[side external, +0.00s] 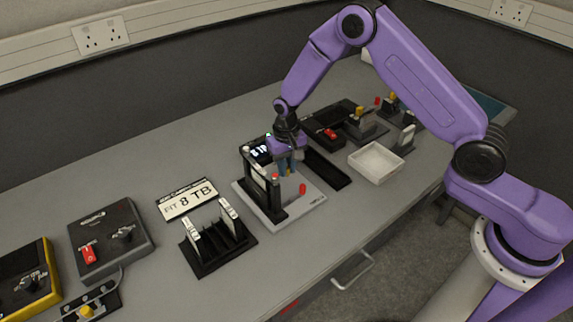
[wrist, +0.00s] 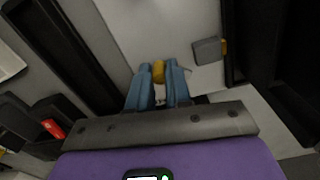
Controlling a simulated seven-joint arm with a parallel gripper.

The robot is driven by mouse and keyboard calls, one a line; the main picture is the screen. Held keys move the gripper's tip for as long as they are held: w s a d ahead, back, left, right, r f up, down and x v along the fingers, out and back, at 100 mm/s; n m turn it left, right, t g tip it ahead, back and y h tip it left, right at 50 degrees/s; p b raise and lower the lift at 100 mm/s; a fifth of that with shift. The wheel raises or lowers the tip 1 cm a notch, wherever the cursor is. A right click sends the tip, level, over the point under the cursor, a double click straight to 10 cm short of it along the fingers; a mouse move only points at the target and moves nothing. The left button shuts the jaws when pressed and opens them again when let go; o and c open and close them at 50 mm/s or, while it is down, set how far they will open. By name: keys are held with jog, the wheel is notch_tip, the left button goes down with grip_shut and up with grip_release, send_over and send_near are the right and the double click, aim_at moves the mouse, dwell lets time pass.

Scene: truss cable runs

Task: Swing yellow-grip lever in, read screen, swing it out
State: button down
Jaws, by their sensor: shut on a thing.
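My gripper (side external: 287,168) is over the back part of a test stand with a pale baseplate (side external: 312,206) and a black upright frame (side external: 248,162). In the wrist view, its blue fingers (wrist: 158,88) are shut on the lever's yellow grip (wrist: 158,70). The lever's arm is mostly hidden by the fingers. A small lit display (wrist: 145,178) is cut off at the wrist view's bottom edge.
A red knob (side external: 302,189) stands on the baseplate's right side. A plate marked 8 TB (side external: 190,202) and a black slotted rack (side external: 222,248) are to the left. A white tray (side external: 376,162) and a long black tray (side external: 328,169) are to the right. The bench front is clear.

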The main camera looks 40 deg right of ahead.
dwell(0.5)
jog(key=c, duration=1.3)
grip_release()
jog(key=shift+c, duration=0.2)
jog(key=shift+r, duration=0.1)
notch_tip(320, 180, up, 17)
jog(key=shift+s+a+r, duration=0.1)
jog(key=shift+s+r, duration=0.05)
jog(key=s+a+r+n, duration=0.1)
jog(key=s+r+n, duration=0.15)
jog(key=s, duration=0.55)
jog(key=s+r+n, duration=0.2)
jog(key=s+n, duration=0.2)
jog(key=s, duration=0.4)
jog(key=s+d+n, duration=0.4)
jog(key=s, duration=0.6)
jog(key=s+d+n, duration=0.4)
jog(key=s, duration=0.5)
jog(key=shift+s+d, duration=0.15)
jog(key=shift+s, duration=0.2)
